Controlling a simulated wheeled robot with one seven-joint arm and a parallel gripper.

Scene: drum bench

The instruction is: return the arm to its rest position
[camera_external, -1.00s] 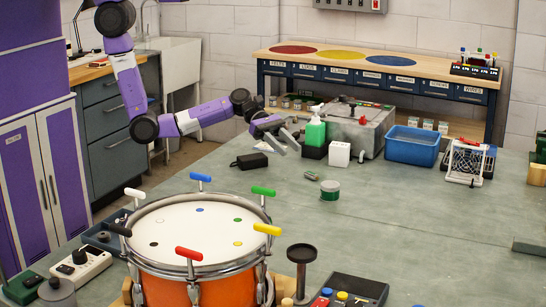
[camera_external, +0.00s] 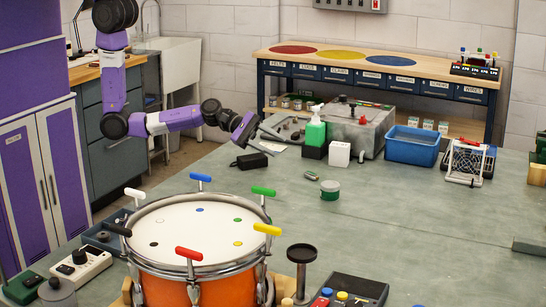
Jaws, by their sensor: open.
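My gripper (camera_external: 262,136) hangs in the air above the far left part of the bench, past the drum. Its two fingers are apart and point to the right and slightly down, with nothing between them. My purple arm (camera_external: 170,120) reaches in from the upper left, with its elbow low and the forearm nearly level. The gripper is above and behind the small black box (camera_external: 250,161) in the picture, and left of the green bottle (camera_external: 315,133).
An orange drum (camera_external: 200,265) with coloured T-handles stands at the front. A grey machine (camera_external: 360,130), a white box (camera_external: 340,154) and a blue bin (camera_external: 412,146) stand at the back. The bench (camera_external: 430,235) is clear at centre right.

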